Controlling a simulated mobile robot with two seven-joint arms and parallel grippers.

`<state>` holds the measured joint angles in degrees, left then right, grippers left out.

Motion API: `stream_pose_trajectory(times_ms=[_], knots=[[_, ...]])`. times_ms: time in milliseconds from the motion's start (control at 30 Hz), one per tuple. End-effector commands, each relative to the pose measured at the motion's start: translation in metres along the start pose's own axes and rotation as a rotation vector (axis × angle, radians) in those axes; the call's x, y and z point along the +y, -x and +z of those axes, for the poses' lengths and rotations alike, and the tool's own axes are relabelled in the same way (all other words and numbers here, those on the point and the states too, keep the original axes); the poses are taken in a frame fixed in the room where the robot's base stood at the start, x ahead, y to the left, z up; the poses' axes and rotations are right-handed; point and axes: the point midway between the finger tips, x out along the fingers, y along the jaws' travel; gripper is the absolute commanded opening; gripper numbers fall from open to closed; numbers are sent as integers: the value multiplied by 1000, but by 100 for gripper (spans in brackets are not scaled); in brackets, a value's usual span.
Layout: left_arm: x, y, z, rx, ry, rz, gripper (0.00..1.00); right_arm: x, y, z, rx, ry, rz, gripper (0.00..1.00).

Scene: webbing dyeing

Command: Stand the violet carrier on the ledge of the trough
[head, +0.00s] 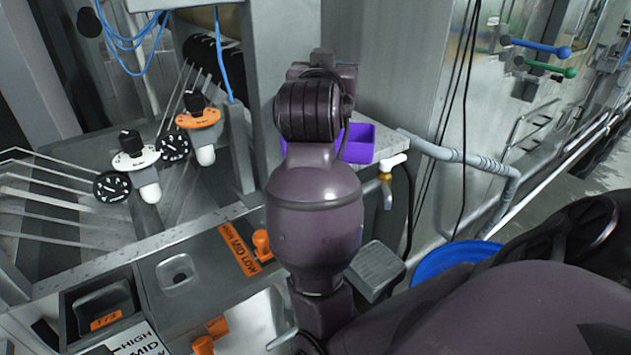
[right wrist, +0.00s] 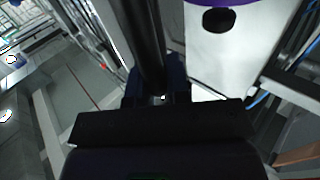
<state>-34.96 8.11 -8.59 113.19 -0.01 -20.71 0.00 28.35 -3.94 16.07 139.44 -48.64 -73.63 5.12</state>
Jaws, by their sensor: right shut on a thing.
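My right arm stands in the middle of the head view and hides its own gripper there. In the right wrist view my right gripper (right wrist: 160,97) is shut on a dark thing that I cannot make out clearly. A violet box-like thing (head: 358,143) shows partly behind my arm, on a grey shelf; I cannot tell whether it is the violet carrier. A violet edge (right wrist: 238,3) also shows at the top of the wrist view. The trough (head: 150,247) is at left, with a metal rim. My left gripper is not in view.
An orange carrier (head: 198,119) and a white carrier (head: 135,158) with black knobs stand at the trough, among thin metal rods. A tap (head: 386,180) and a grey pipe (head: 450,155) are right of my arm. A blue round container (head: 450,262) sits lower right.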

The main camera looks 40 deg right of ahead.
Motion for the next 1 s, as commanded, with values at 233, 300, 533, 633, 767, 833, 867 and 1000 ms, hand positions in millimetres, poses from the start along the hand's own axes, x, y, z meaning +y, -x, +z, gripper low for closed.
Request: stream_pose_trajectory(times_ms=[233,300,533,633,767,833,867,1000], knots=[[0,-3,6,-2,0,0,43,0,0,49,-1,3,-1,0],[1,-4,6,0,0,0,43,0,0,62,-1,4,-1,0],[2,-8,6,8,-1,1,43,0,0,107,0,3,-1,0],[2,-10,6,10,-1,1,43,0,0,122,1,3,-1,0],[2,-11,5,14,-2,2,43,0,0,132,2,0,-1,0],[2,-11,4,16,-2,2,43,0,0,135,3,-1,-1,0],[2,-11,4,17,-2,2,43,0,0,136,3,0,-1,0],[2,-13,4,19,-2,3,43,0,0,153,0,3,-1,0]])
